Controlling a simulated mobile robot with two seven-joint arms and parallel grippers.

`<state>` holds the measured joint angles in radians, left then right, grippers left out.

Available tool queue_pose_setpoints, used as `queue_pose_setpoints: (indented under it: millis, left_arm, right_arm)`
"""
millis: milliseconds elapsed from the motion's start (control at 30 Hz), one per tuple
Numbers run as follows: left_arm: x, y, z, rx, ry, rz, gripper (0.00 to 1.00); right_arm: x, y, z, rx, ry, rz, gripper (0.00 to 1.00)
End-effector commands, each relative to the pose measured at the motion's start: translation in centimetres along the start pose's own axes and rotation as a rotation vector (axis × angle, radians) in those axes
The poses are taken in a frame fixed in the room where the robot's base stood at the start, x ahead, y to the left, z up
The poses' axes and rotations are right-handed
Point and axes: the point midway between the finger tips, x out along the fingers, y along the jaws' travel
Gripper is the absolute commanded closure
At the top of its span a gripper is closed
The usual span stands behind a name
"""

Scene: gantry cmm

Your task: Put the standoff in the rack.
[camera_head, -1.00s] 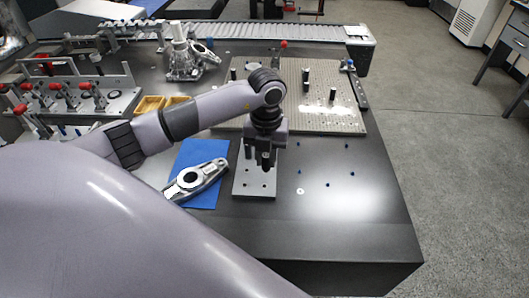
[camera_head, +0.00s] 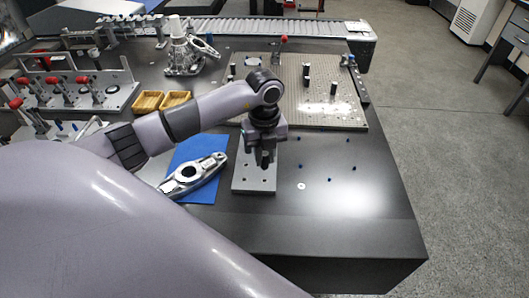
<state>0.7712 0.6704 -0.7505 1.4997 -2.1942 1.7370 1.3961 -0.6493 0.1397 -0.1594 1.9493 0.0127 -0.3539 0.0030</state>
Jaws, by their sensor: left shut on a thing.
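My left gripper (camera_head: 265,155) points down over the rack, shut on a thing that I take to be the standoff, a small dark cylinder. The fingers and the arm hide most of it. The rack (camera_head: 255,186) seems to be the small grey block with holes in its top, on the dark table right of a blue mat. The gripper is over its right half. I cannot tell whether the standoff touches the rack or is in a hole. My right gripper is not in view.
A silver metal part (camera_head: 193,175) lies on the blue mat (camera_head: 205,149). Behind is a perforated plate (camera_head: 300,112) with several dark posts. Small blue pieces and a white washer (camera_head: 301,186) lie right of the rack. Yellow trays (camera_head: 147,101) stand at left.

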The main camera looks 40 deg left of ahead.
Motion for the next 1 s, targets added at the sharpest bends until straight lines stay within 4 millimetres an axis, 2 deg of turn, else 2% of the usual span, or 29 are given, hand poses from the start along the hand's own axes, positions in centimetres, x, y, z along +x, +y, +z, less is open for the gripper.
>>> queue_pose_setpoints:
  millis: [300, 567, 700, 1000]
  left_arm:
    - [2.6, 0.0, 0.0, 0.001, 0.001, -0.001, 1.0]
    - [4.4, 0.0, 0.0, 0.001, 0.001, -0.001, 1.0]
    - [4.0, 0.0, 0.0, 0.001, 0.0, -0.001, 1.0]
    - [3.9, 0.0, 0.1, 0.001, 0.0, -0.001, 1.0]
  right_arm:
    - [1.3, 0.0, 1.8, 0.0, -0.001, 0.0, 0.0]
    - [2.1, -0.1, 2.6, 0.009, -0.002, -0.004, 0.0]
    - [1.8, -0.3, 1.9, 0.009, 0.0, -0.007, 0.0]
    - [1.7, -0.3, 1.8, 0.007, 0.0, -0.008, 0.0]
